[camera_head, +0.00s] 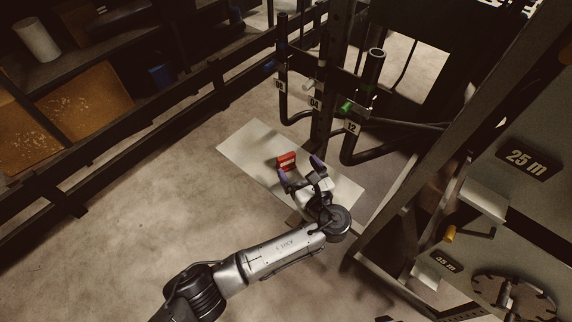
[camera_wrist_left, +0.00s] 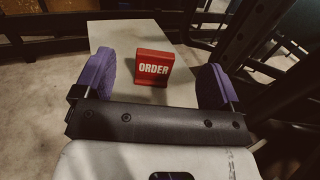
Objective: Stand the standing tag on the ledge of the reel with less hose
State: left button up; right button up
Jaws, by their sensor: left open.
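The red tag (camera_head: 287,161) stands upright on a pale board (camera_head: 246,148). In the left wrist view the tag (camera_wrist_left: 153,68) reads "ORDER" and sits between and beyond the purple fingertips. My left gripper (camera_head: 301,172) is open and empty, its two purple fingers apart just short of the tag; it also shows in the left wrist view (camera_wrist_left: 165,82). I see a "25 m" plate (camera_head: 529,158) on the large structure at the right and another small plate (camera_head: 445,262) below it. The hose amounts and the ledges cannot be made out clearly. My right gripper is not in view.
A dark rack with bent hoses (camera_head: 362,155) and numbered labels stands just behind the board. A metal frame (camera_head: 401,210) with a crank handle (camera_head: 449,234) stands at the right. Shelves (camera_head: 90,90) line the left. The floor (camera_head: 120,235) at left is clear.

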aim_at(287, 159)
pick_arm(q)
jog(key=f, duration=0.1)
jog(key=f+b, duration=0.1)
jog(key=f, duration=0.1)
jog(key=shift+w+a+f, duration=0.2)
jog(key=shift+w+f, duration=0.1)
jog(key=shift+w, duration=0.1)
jog(key=shift+w+a+b, duration=0.15)
jog(key=shift+w+b, duration=0.15)
jog(key=shift+b, duration=0.05)
jog(key=shift+w+a+r, duration=0.15)
jog(key=shift+w+a, duration=0.1)
jog(key=shift+w, duration=0.2)
jog(key=shift+w+a+b, duration=0.25)
jog(key=shift+w+b, duration=0.15)
jog(key=shift+w, duration=0.1)
jog(key=b+x, duration=0.1)
jog(key=x, duration=0.3)
jog(key=shift+s, duration=0.15)
jog(key=shift+c, duration=1.2)
jog(key=c, duration=0.8)
